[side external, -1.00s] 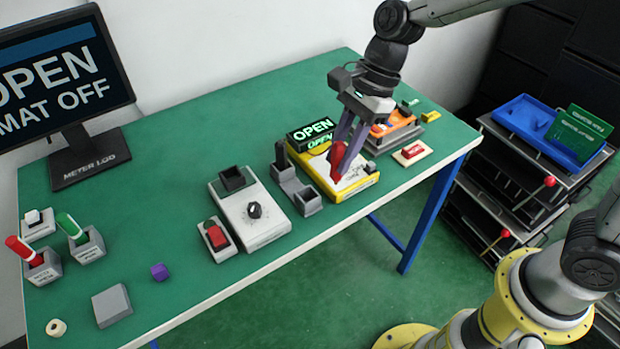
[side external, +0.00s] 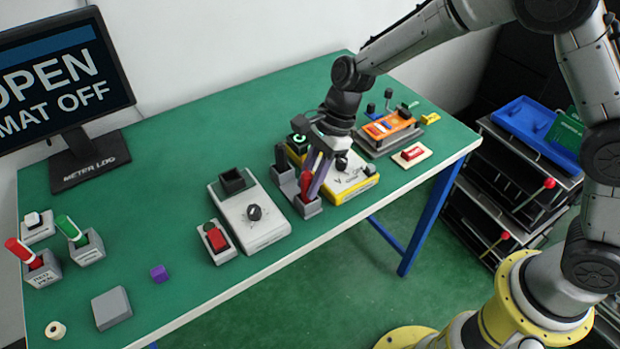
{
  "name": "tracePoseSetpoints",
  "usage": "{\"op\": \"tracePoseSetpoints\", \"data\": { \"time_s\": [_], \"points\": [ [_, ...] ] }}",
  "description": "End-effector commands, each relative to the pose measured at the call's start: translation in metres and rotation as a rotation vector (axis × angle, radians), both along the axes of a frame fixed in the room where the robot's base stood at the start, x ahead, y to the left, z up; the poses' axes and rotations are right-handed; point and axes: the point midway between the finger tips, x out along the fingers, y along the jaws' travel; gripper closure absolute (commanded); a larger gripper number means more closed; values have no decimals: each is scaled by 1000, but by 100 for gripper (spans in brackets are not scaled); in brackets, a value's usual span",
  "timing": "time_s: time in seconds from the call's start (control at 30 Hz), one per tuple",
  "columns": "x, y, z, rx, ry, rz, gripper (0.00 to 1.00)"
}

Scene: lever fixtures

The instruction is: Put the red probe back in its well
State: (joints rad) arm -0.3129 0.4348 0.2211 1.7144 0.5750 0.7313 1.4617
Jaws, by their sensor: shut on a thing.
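My gripper (side external: 317,176) is shut on the red probe (side external: 306,182) and holds it roughly upright. The probe is at the front well of the grey two-well holder (side external: 312,209). Its lower end meets the well in the picture; I cannot tell how deep it sits or whether it touches the bottom. A black probe (side external: 281,158) stands in the holder's back well. The yellow-edged meter (side external: 357,190) with a dial lies just right of the holder, and my gripper hides most of its display.
Left of the holder are a white dial box (side external: 256,222) and a red switch (side external: 217,240). An orange device (side external: 390,126) and a small red button (side external: 413,153) are to the right. The table's (side external: 180,190) middle left is mostly clear.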

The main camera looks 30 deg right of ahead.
Motion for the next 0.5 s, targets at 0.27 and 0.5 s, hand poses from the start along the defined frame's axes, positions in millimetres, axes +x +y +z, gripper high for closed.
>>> {"op": "tracePoseSetpoints", "data": {
  "time_s": [0.27, 0.5],
  "points": [
    [0, 0, -2, 0, -1, 0, 65],
    [0, 0, -2, 0, -1, 0, 44]
  ]
}}
